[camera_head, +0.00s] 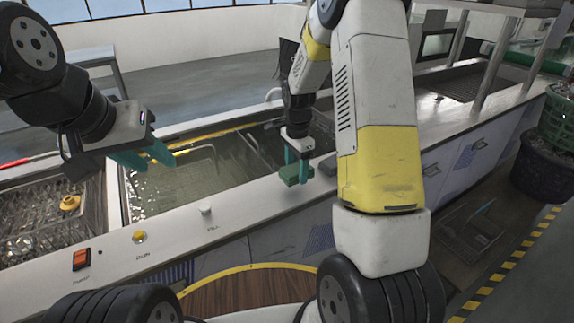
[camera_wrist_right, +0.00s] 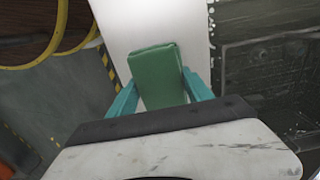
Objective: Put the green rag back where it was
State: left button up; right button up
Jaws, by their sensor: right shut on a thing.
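The green rag (camera_head: 290,174) is a folded block at the white counter's front ledge, just right of the water-filled tank. My right gripper (camera_head: 301,160) points down at it. In the right wrist view the rag (camera_wrist_right: 157,72) sits between the teal fingers of the right gripper (camera_wrist_right: 162,92), over the white ledge. The gripper is shut on it. Whether the rag rests on the ledge or hangs slightly above it I cannot tell. My left gripper (camera_head: 144,156) is open and empty above the left end of the tank.
The tank (camera_head: 205,170) holds water and a wire basket. A second basket (camera_head: 45,215) with a yellow item stands at left. Red (camera_head: 82,260) and yellow (camera_head: 139,236) buttons and a white knob (camera_head: 206,210) line the ledge. A dark object (camera_head: 328,165) lies right of the rag.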

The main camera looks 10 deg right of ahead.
jog(key=shift+s+a+f, duration=0.1)
jog(key=shift+f, duration=1.45)
jog(key=shift+f, duration=0.1)
jog(key=o, duration=1.4)
jog(key=shift+o, duration=0.2)
